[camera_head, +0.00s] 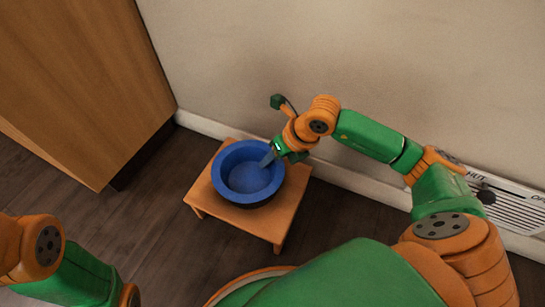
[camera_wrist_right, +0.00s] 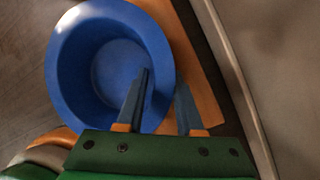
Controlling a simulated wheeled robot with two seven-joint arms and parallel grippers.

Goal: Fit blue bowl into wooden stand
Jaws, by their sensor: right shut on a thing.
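The blue bowl (camera_head: 247,173) is upright over the top of the low wooden stand (camera_head: 272,222). Whether it is seated in the stand or held slightly above it I cannot tell, as the stand's opening is hidden under the bowl. My right gripper (camera_head: 271,157) is shut on the bowl's rim on the right side. In the right wrist view one finger is inside the bowl (camera_wrist_right: 118,68) and the other is outside, with the stand (camera_wrist_right: 203,85) under and beside it. My left gripper is out of view; only part of the left arm shows at lower left.
A wooden cabinet (camera_head: 80,85) stands at the left. The wall (camera_head: 230,60) with its pale baseboard (camera_head: 340,178) runs close behind the stand. A white vent panel (camera_head: 505,205) is at the right. Dark floor (camera_head: 150,225) is free to the left of the stand.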

